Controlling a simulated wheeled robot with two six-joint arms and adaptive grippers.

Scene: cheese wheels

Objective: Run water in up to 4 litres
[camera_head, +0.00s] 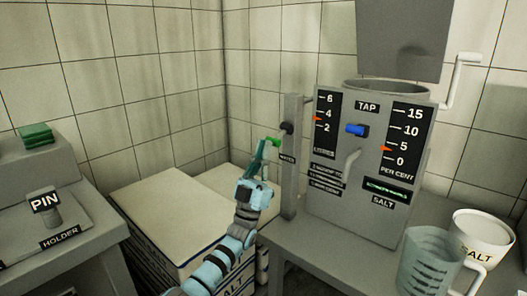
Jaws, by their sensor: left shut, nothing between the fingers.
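A grey machine (352,206) carries a litre scale (324,140) marked 2, 4 and 6. Its orange pointer (317,119) stands a little below the 4 mark. A grey post labelled WATER (290,185) stands at the machine's left, with a dark pivot and a green-ended lever (275,142) pointing left. My left gripper (267,147) is shut and empty, its fingertips close by the green lever end; I cannot tell whether they touch. A blue tap knob (357,130) sits under the TAP label. My right gripper is not in view.
A PERCENT scale (402,140) has its orange pointer near 5. A clear jug (428,265) and a white SALT tub (483,238) stand at the right front. White sacks (150,215) are stacked behind my left arm. A PIN holder bench (60,240) is at left.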

